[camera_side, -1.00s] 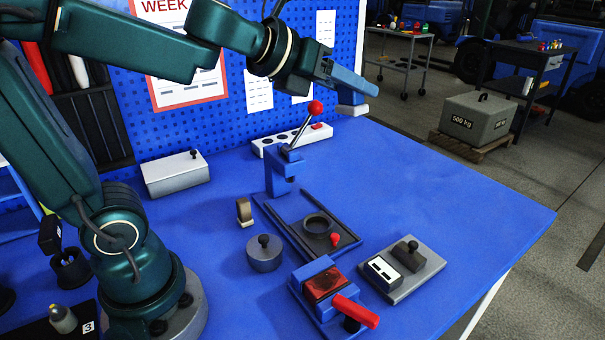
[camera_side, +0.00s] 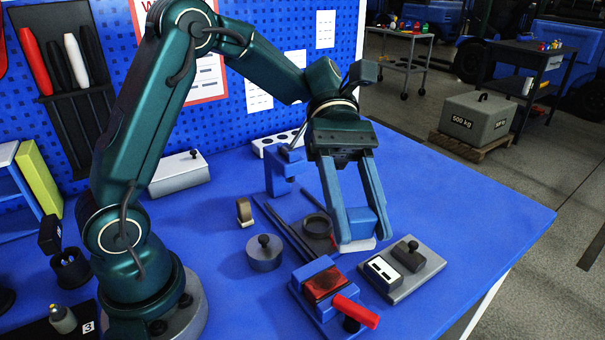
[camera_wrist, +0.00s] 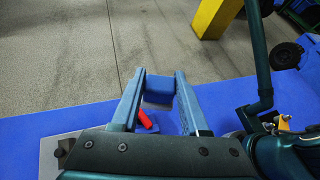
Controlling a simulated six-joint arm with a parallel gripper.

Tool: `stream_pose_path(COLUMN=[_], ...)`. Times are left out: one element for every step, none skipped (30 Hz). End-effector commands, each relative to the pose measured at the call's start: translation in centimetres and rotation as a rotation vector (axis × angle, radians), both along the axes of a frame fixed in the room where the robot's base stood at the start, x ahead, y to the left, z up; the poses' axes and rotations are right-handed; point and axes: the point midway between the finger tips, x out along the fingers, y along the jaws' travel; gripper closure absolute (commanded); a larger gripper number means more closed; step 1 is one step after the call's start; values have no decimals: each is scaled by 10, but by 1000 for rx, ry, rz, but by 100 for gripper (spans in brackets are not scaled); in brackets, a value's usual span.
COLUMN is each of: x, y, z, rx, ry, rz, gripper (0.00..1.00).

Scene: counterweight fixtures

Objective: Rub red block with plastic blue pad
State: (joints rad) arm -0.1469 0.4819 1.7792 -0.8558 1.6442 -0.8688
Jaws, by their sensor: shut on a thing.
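The red block (camera_side: 324,284), dark and blotchy on top, sits in a blue vise (camera_side: 306,300) with a red handle (camera_side: 357,312) at the front of the table. My gripper (camera_side: 362,229) is shut on the blue pad (camera_side: 366,220), which has a pale underside. The pad hangs above the table, behind and to the right of the red block, clear of it. In the wrist view the blue pad (camera_wrist: 160,90) sits between the fingertips, and the red handle (camera_wrist: 145,119) shows below it. The red block cannot be made out there.
A grey plate (camera_side: 426,278) with a black-knobbed piece stands right of the vise. A grey round weight (camera_side: 264,256), a tape roll (camera_side: 244,211) and a dark ring (camera_side: 317,225) lie to the left and behind. The table's right side is clear.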

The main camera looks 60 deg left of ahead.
Motion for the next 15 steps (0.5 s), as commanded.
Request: stream_pose_path(x=[-12, -19, -27, -31, -36, -39, -40, -40, -39, -38, -38, -37, -37, -37, -37], y=[7, 12, 19, 24, 30, 36, 40, 43, 46, 47, 47, 48, 48, 48, 48], z=[-9, -12, -16, -20, -23, -28, -32, -36, -41, -44, -46, -49, -49, -50, -52], rx=[-4, -6, -9, -10, -15, -18, -21, -24, -26, -28, -30, -33, -34, -36, -38], ry=[0, -5, -11, -16, -18, -24, -29, -32, -38, -42, -48, -55, -59, -62, -65], rz=[-108, -164, -223, -259, -289, -314, -322, -322, -317, -309, -303, -298, -295, -295, -295], gripper=[100, 100, 100, 100, 100, 100, 100, 100, 100, 100, 100, 100, 100, 100, 100])
